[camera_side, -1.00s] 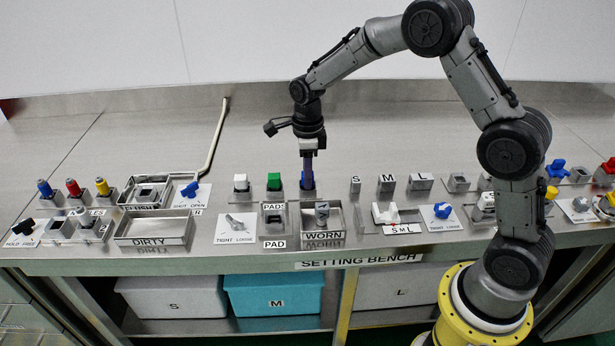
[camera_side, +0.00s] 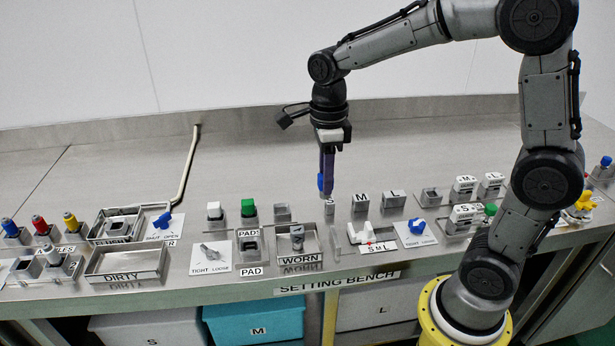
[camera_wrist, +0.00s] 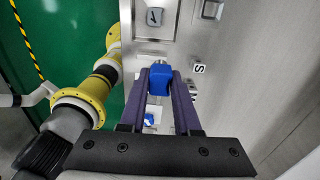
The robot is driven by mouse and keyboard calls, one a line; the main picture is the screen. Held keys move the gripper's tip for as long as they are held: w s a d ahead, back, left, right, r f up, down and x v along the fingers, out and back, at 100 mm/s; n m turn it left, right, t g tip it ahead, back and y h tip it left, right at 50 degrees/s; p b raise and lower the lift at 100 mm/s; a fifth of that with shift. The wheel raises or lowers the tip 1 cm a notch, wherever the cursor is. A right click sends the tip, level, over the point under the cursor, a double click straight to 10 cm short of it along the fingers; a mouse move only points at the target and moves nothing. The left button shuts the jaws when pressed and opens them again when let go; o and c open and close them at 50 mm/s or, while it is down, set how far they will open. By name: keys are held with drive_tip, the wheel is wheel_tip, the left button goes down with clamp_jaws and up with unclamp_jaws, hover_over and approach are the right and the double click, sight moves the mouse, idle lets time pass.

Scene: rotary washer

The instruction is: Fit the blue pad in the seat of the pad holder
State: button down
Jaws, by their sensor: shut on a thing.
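My gripper (camera_side: 326,182) is shut on the blue pad (camera_side: 321,182), holding it in the air above the bench. In the wrist view the blue pad (camera_wrist: 160,79) sits between the two purple fingers. The pad holder (camera_side: 251,244), marked PAD, is a small grey block with a dark seat that looks empty; it lies to the left of and nearer the front than my gripper. Behind it are a white pad (camera_side: 214,210), a green pad (camera_side: 248,207) and a bare grey block (camera_side: 282,212).
The WORN tray (camera_side: 317,258) holds a small grey piece, right of the pad holder. A tight/loose lever (camera_side: 212,252) is at its left. The bench behind is clear.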

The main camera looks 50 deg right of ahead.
drive_tip(key=shift+s+r, duration=0.3)
drive_tip(key=shift+s, duration=0.3)
drive_tip(key=w+a+f, duration=0.4)
drive_tip(key=w+a, duration=0.8)
drive_tip(key=a, duration=0.1)
drive_tip(key=shift+s+f, duration=0.15)
drive_tip(key=shift+f, duration=3.5)
drive_tip(key=shift+f, duration=0.55)
drive_tip(key=c, duration=0.5)
unclamp_jaws()
drive_tip(key=shift+c, duration=0.2)
